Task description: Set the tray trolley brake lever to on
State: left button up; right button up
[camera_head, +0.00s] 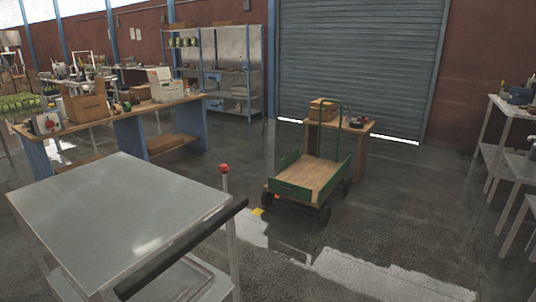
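A steel-topped trolley (120,205) stands in the near left, with a lower shelf (190,285) under its flat, empty top. A short upright lever with a red knob (224,168) rises at its right corner, beside a black bar (190,245) along the right edge. It looks like the brake lever, standing nearly vertical; no on or off marking can be read. The lower part of the lever is hidden behind the bar. Neither of my grippers is in view.
A green flatbed cart (308,180) with a wooden deck stands on the floor right of centre, a small table (362,140) behind it. A cluttered workbench (130,113) is at left, shelving (240,70) behind, metal tables (507,106) at right.

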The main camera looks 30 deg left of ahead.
aim_at(223, 169)
jog(key=i+u, duration=0.25)
jog(key=i, duration=0.25)
jog(key=i+l+u, duration=0.25)
jog(key=i, duration=0.2)
jog(key=i+l+u, duration=0.3)
jog(key=i, duration=0.15)
